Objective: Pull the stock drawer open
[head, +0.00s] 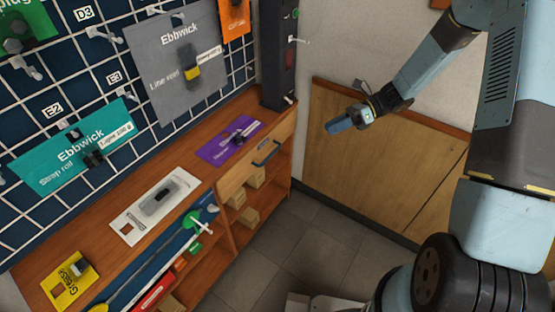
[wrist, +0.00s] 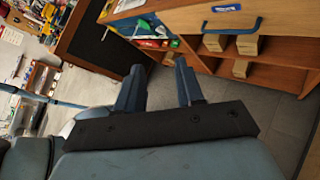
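The stock drawer (head: 286,134) is a wooden front under the right end of the bench top, flush with the cabinet as far as I can see. Its dark bar handle (head: 267,153) sticks out from the front. In the wrist view the drawer front (wrist: 185,20) is at the top, with a blue-looking handle (wrist: 232,28) and a small blue label. My gripper (head: 338,124) is to the right of the drawer and apart from the handle. In the wrist view the two fingers of my gripper (wrist: 159,80) stand apart with nothing between them.
Open shelves with small cardboard boxes (head: 248,217) lie below the drawer. A purple card (head: 220,149) lies on the bench top above it. A dark post (head: 279,55) rises at the bench's far end. Wooden wall panelling (head: 350,165) stands at the right. The grey floor (head: 305,245) before the cabinet is clear.

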